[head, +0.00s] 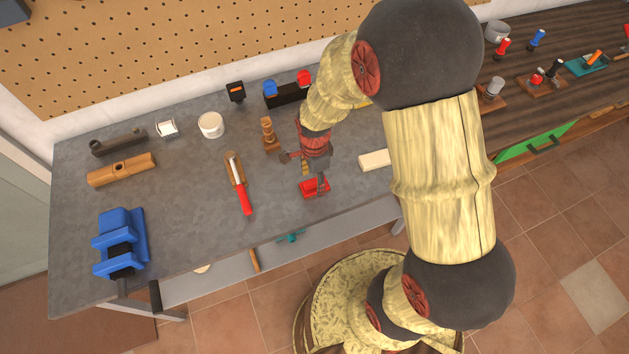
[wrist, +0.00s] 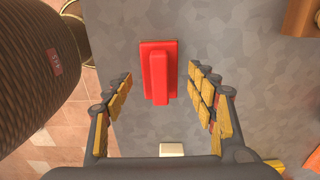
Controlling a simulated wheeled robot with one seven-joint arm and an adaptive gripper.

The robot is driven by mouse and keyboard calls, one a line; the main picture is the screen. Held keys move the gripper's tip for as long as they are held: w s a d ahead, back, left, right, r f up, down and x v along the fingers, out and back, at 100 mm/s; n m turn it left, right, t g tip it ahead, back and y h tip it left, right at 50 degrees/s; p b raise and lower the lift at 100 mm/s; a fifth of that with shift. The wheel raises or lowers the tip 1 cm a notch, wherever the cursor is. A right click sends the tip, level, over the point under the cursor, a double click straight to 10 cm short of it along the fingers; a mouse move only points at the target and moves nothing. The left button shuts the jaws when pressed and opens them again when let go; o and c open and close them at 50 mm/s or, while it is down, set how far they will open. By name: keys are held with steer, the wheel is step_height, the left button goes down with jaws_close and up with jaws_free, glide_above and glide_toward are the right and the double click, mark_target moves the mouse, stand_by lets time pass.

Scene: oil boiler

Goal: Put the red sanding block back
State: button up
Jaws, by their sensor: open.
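The red sanding block (head: 314,188) lies on the grey workbench near its front edge. In the wrist view the red sanding block (wrist: 158,72) shows from above, a flat base with a raised grip along it. My gripper (head: 316,174) is over the block. In the wrist view my gripper (wrist: 162,84) is open and empty, one finger to each side of the block, with gaps between the fingers and the block. I cannot tell the exact height of the fingertips above the bench.
A cream block (head: 374,160) lies right of the sanding block. A red-handled tool (head: 242,196) lies to the left. A wooden piece (head: 269,136) and a black holder with blue and red tops (head: 288,95) stand behind. A blue vise (head: 120,242) sits at the front left.

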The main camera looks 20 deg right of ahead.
step_height(320, 180, up, 10)
steer(key=p, duration=0.1)
step_height(320, 180, up, 15)
steer(key=n+t, duration=0.3)
steer(key=n, duration=0.5)
glide_above(315, 180)
steer(key=s, duration=0.5)
steer(key=s+r+n+t, duration=0.2)
steer(key=s+r+n, duration=0.6)
steer(key=s+n, duration=0.1)
steer(key=shift+r+n+t, duration=0.2)
steer(key=shift+n+t, duration=0.1)
steer(key=shift+n, duration=0.2)
steer(key=shift+a, duration=0.1)
